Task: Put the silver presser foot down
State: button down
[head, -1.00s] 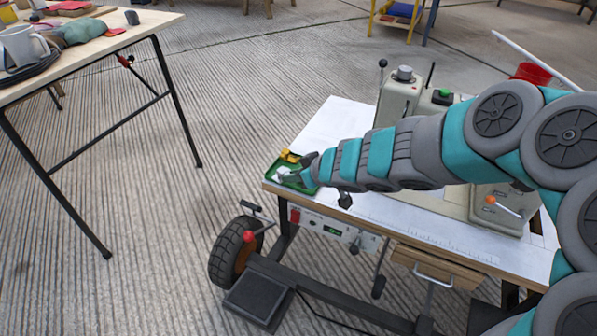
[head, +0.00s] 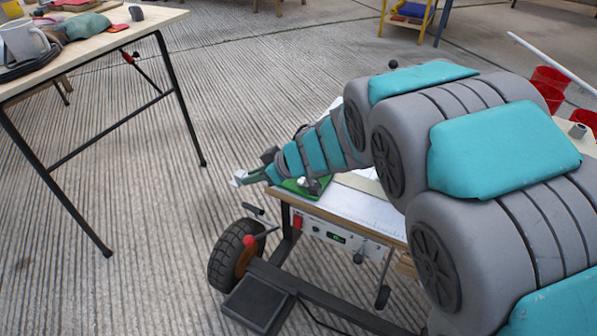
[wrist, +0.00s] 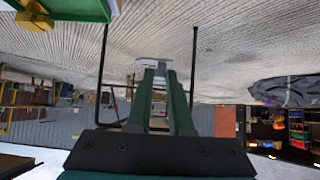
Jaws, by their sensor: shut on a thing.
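My gripper (head: 248,178) reaches past the left corner of the sewing table, out over the floor. It is shut on a small silver piece, the presser foot (head: 237,180), which sticks out at the fingertips. In the wrist view the two green fingers (wrist: 165,72) close on the silver presser foot (wrist: 150,66); its lower part is hidden between them. A green tray (head: 312,190) lies on the table corner just right of my gripper, partly hidden by my arm. The tray (wrist: 85,8) also shows at the top left of the wrist view, with a yellow piece (wrist: 30,20).
The sewing table (head: 340,203) has a white top; my arm hides most of its sewing machine. Red buckets (head: 550,78) stand at the right.

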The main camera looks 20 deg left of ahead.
jog(key=w+d, duration=0.2)
jog(key=w, duration=0.1)
jog(key=w+d+f+b, duration=0.1)
jog(key=w+d, duration=0.1)
jog(key=w, duration=0.2)
jog(key=w+d, duration=0.1)
jog(key=w, duration=0.2)
jog(key=shift+w+d+f+b, duration=0.15)
jog(key=shift+w+d+b, duration=0.05)
jog(key=shift+d+b, duration=0.2)
notch_tip(320, 180, down, 4)
jog(key=b, duration=0.5)
jog(key=shift+w+d, duration=0.1)
jog(key=shift+w, duration=0.05)
jog(key=shift+r, duration=0.25)
jog(key=c, duration=0.8)
grip_release()
jog(key=shift+p+v, duration=1.35)
jog(key=shift+v, duration=4.65)
